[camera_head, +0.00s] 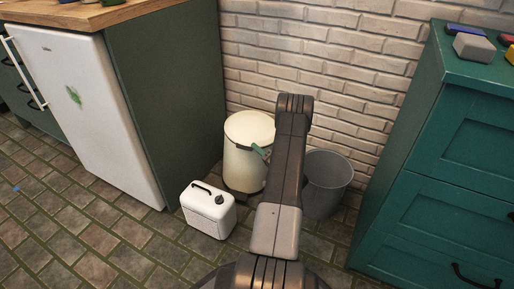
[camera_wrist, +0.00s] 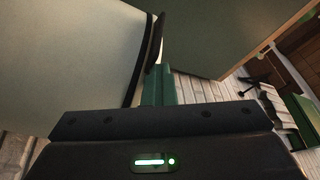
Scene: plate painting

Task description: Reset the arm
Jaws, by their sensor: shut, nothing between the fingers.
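My arm (camera_head: 278,180) reaches forward from the bottom of the head view and bends over at its far end. My gripper (camera_head: 258,150) shows only as a small green part at the arm's left side, in front of the cream lidded bin (camera_head: 243,172). I cannot tell whether it touches the bin. In the wrist view the green fingers of my gripper (camera_wrist: 158,86) are together, with nothing seen held between them. Much of the wrist and part of the bin are hidden behind the arm.
A white canister (camera_head: 208,212) stands on the tiled floor left of the arm. A grey bucket (camera_head: 328,180) stands right of it. A white-fronted appliance (camera_head: 85,110) is at left, a teal drawer cabinet (camera_head: 440,150) at right. A brick wall (camera_head: 330,50) closes the back.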

